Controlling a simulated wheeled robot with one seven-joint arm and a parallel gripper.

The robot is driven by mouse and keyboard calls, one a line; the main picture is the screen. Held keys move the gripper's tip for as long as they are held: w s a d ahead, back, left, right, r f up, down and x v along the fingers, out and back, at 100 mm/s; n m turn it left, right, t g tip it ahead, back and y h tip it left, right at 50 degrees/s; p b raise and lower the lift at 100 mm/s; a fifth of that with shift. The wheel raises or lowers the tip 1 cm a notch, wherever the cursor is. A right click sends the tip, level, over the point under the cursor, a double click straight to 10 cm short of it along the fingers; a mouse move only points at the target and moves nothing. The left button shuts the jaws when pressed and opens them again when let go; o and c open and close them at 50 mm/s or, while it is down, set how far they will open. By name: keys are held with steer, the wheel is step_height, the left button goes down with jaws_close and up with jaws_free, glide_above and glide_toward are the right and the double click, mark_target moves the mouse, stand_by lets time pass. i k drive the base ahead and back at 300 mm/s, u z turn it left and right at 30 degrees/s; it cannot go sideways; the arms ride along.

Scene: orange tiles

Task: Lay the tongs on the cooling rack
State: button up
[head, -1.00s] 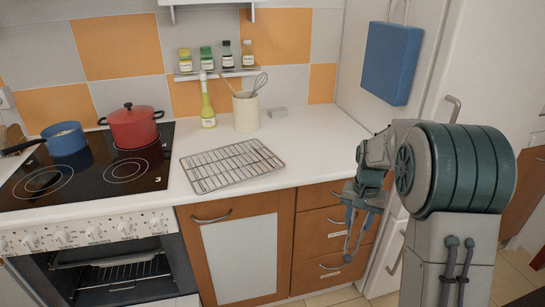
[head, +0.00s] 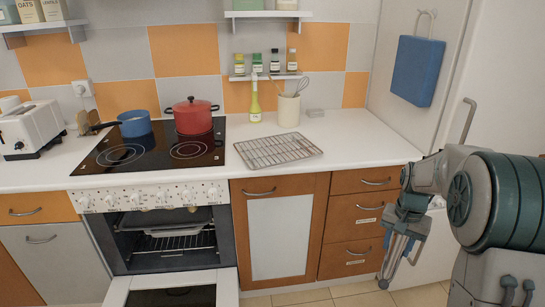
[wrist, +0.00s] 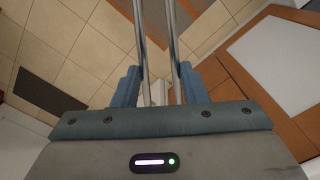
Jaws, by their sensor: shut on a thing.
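The cooling rack (head: 277,150) is a wire grid lying flat on the white worktop, right of the hob. It is bare. My gripper (head: 402,246) hangs at the right of the head view, in front of the drawers and lower than the worktop, apart from the rack. It is shut on the metal tongs (head: 386,277), which point downward. In the wrist view the two long arms of the tongs (wrist: 173,45) run out between the blue fingers of my gripper (wrist: 153,88). The ends of the tongs are cut off there.
A utensil crock (head: 289,112) and an oil bottle (head: 255,104) stand behind the rack. A red pot (head: 193,118) and a blue pan (head: 134,124) are on the hob. The oven door (head: 172,290) is open low in front. The worktop right of the rack is clear.

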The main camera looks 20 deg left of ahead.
mark_target(277, 148)
steer(key=u, duration=0.8)
